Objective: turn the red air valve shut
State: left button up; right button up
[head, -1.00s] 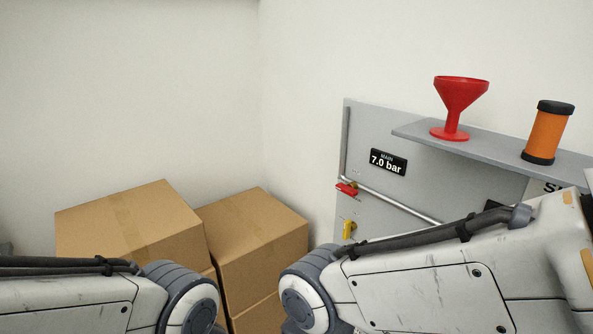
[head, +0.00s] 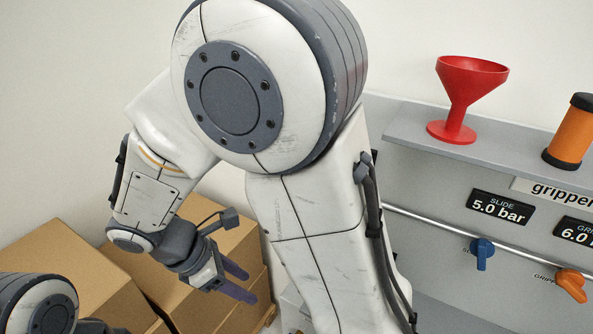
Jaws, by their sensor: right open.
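The red air valve is not visible now; my right arm covers the left part of the grey panel (head: 430,265). My right gripper (head: 246,284) hangs left of the panel, in front of the cardboard boxes. Its two dark fingers are spread and empty, pointing down to the right. My left gripper is out of view; only part of my left arm shows at the bottom left.
A blue valve (head: 482,252) and an orange valve (head: 572,284) sit on the panel's pipe. A red funnel (head: 468,85) and an orange cylinder (head: 569,131) stand on the grey shelf (head: 420,137) above. Cardboard boxes (head: 50,260) fill the lower left.

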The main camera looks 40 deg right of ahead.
jog(key=w+d+f+n+t+h+p, duration=0.25)
jog(key=w+d+n+h+p, duration=0.75)
jog(key=w+d+n, duration=0.9)
jog(key=s+d+n+h+p, duration=0.1)
jog(key=d+h, duration=0.1)
jog(key=d, duration=1)
jog(key=shift+s+f+n+g+p, duration=0.25)
jog(key=shift+f+n+g+p, duration=0.1)
jog(key=shift+f+g, duration=0.1)
jog(key=shift+d, duration=0.1)
grip_shut()
